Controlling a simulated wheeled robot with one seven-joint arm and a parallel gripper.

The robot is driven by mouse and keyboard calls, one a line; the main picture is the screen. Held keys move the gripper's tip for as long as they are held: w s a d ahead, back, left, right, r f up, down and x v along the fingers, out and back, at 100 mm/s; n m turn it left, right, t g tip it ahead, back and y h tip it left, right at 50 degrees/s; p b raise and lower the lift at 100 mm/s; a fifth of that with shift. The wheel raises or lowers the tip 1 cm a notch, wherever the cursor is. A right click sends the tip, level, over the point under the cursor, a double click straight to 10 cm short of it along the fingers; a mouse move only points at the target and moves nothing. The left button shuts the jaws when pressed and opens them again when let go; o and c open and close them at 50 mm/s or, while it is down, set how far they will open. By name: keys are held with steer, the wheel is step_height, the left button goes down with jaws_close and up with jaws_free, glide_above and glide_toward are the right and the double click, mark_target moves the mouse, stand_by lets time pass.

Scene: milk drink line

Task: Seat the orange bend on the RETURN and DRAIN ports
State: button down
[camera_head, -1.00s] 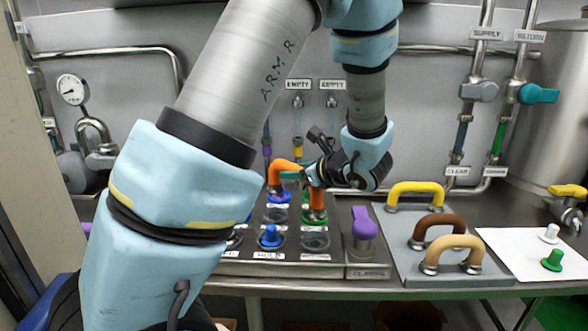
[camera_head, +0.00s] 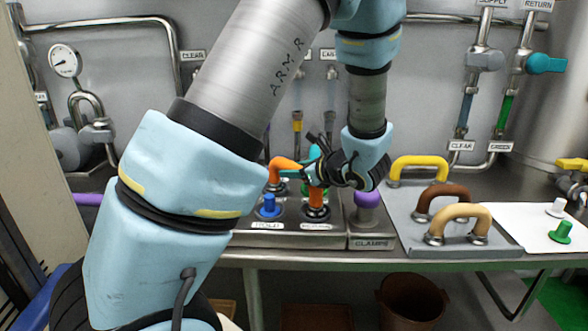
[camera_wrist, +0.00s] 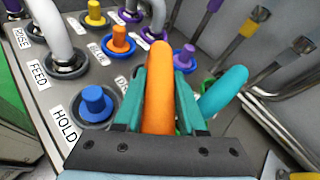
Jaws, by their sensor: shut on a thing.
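The orange bend (camera_head: 283,163) is between the jaws of my gripper (camera_head: 325,173), which is shut on it. In the head view one leg comes down at the front-right port (camera_head: 317,213) of the valve panel, the other at a port further back and left. Whether either leg is fully seated cannot be told. In the wrist view the bend (camera_wrist: 158,90) fills the space between the teal fingers and hides the ports under it. The RETURN port cannot be made out.
A blue plug (camera_wrist: 95,103) stands at HOLD, an orange plug (camera_wrist: 118,40) behind it. A teal bend (camera_wrist: 222,90) is close right of the fingers. Yellow (camera_head: 418,168), brown (camera_head: 443,195) and tan (camera_head: 458,218) bends stand on a grey plate. A purple-topped clamp (camera_head: 367,200) is near the gripper.

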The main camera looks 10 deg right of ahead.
steer(key=shift+c, duration=2)
jaws_free()
steer(key=shift+f, duration=0.1)
steer(key=b+v, duration=0.2)
steer(key=v, duration=0.9)
